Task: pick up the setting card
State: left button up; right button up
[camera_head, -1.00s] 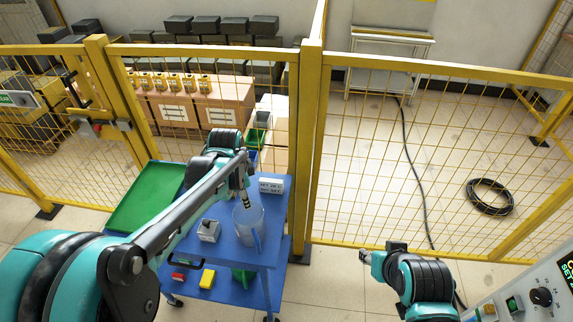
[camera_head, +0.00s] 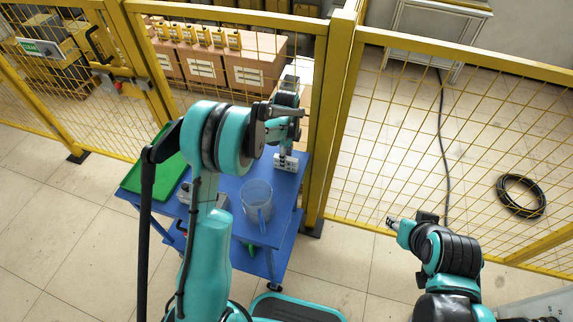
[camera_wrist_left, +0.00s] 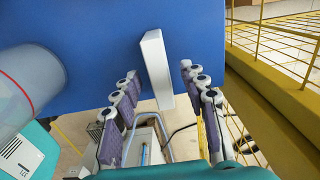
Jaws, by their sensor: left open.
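The setting card (camera_head: 285,163) is a small white block with dark print, upright at the back right of the blue cart top (camera_head: 228,188). In the head view my left gripper (camera_head: 286,149) is right above it and hides its upper part. In the left wrist view the card (camera_wrist_left: 156,66) shows as a narrow white slab between the two open fingers of the left gripper (camera_wrist_left: 160,80), with gaps on both sides. My right gripper (camera_head: 392,222) is off to the right of the cart, away from the card; its jaws are too small to read.
A clear jug (camera_head: 256,199) with a blue handle stands in front of the card; it also shows in the left wrist view (camera_wrist_left: 25,85). A green tray (camera_head: 155,177) lies at the cart's left. The yellow mesh fence (camera_head: 335,110) runs close behind the cart.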

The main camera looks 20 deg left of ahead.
pick_arm(q)
notch_tip(320, 180, down, 3)
jog(key=shift+r+b, duration=0.15)
jog(key=shift+b, duration=0.15)
jog(key=shift+r, duration=0.1)
grip_shut()
